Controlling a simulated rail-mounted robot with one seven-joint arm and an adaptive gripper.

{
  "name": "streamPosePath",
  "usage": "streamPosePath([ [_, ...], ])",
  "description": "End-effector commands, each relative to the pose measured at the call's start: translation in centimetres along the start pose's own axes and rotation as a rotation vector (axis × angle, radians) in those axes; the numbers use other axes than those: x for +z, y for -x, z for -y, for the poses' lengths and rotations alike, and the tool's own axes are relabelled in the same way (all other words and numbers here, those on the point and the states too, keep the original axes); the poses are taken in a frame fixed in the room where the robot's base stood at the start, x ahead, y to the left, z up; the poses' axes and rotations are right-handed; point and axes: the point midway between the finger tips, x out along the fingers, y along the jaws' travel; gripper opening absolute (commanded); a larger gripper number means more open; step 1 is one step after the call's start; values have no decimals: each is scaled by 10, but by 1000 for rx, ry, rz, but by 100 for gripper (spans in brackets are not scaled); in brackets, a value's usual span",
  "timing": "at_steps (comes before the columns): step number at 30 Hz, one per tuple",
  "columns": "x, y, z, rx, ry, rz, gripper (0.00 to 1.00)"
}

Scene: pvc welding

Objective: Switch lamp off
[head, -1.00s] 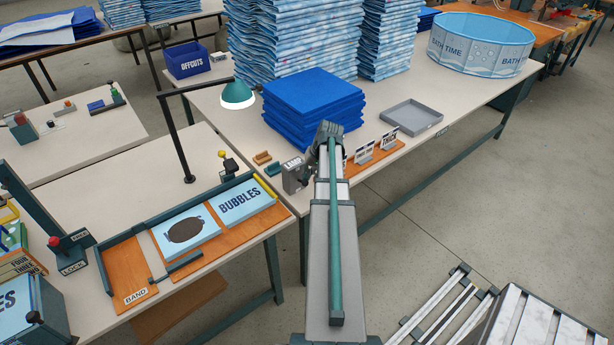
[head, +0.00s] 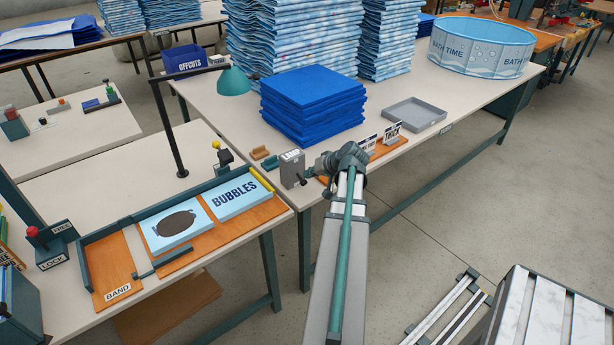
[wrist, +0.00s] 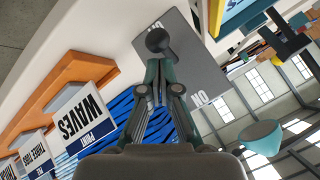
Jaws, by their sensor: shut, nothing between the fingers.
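The desk lamp has a teal shade (head: 233,81) on a black bent arm (head: 165,125), and no glow shows under the shade. The shade also appears in the wrist view (wrist: 262,138). The grey switch box labelled LAMP (head: 291,168) stands at the table's near edge. In the wrist view the grey box face (wrist: 185,60) carries a dark round-ended lever (wrist: 158,40). My gripper (wrist: 157,68) is shut and empty, its fingertips right at the lever; I cannot tell whether they touch. In the head view my gripper (head: 305,180) is small, just right of the box.
Blue folded sheets (head: 312,105) are stacked behind the box. Label stands (head: 392,135) on an orange board are close on the right, and a grey tray (head: 415,115) lies beyond. A BUBBLES panel (head: 240,198) lies on the left table. Open floor is at right.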

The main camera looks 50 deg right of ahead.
Motion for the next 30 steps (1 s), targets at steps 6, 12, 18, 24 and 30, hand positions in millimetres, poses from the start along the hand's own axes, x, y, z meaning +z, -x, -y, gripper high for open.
streamPosePath([
  [6,-6,-2,3,0,0,1,0],
  [12,-12,-5,7,0,0,1,0],
  [18,-13,-6,8,1,-1,1,0],
  [24,-12,-5,8,1,-1,1,0],
  [30,-9,9,10,-1,1,2,0],
])
